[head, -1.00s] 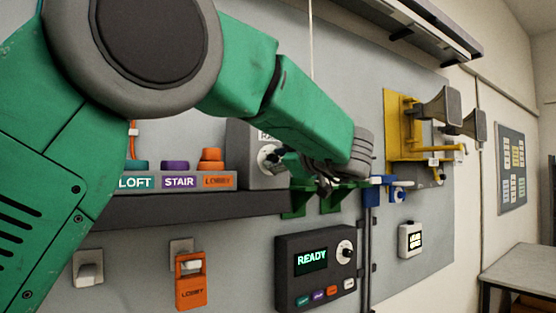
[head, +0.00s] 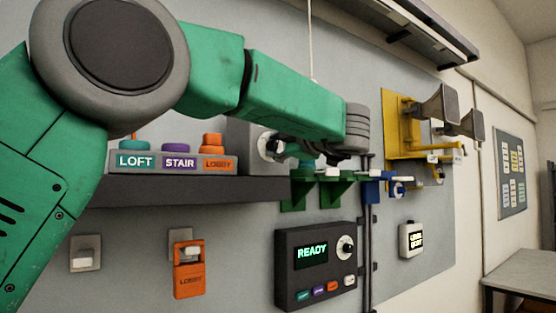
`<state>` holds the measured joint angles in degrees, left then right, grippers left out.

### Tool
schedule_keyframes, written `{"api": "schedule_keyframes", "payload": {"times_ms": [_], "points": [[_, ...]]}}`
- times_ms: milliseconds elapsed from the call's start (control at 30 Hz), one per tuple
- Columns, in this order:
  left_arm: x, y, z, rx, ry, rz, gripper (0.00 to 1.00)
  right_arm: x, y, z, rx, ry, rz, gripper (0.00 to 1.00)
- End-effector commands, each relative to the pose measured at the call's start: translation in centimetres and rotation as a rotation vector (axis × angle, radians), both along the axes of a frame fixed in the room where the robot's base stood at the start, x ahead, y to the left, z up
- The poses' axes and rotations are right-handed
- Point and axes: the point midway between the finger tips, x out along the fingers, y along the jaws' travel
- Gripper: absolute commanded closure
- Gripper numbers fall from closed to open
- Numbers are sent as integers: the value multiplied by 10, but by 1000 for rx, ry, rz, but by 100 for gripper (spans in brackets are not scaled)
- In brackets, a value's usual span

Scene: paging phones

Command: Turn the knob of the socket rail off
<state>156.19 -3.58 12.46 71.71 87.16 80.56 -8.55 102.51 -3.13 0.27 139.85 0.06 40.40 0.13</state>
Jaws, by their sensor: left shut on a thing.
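A grey box (head: 239,134) stands at the right end of the rail marked LOFT, STAIR and LOBBY (head: 172,161). Its round pale knob (head: 267,146) faces right, partly hidden by my gripper. My left arm reaches across from the left, and its left gripper (head: 278,148) points back left at the knob. The dark fingers are shut on the knob, though the contact is small and partly covered by the wrist. The box's label is covered by my arm. My right gripper is not in view.
Below the dark shelf (head: 190,191) hangs a panel reading READY (head: 312,252) with its own dial. Green brackets (head: 335,190), a blue bracket (head: 374,190) and a yellow horn mount (head: 402,130) stand to the right. An orange LOBBY tag (head: 188,281) hangs at lower left.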

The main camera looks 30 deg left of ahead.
Motion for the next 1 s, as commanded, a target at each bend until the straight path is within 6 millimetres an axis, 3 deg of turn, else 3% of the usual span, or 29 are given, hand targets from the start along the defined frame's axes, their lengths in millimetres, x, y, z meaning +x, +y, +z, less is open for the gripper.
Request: {"api": "schedule_keyframes", "payload": {"times_ms": [33,500,1000], "points": [[0,1,-5,-19,-42,-1,100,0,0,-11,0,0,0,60],[0,1,-8,-191,-453,0,100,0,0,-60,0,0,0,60],[2,0,-9,-348,-829,2,100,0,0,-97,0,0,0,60]]}}
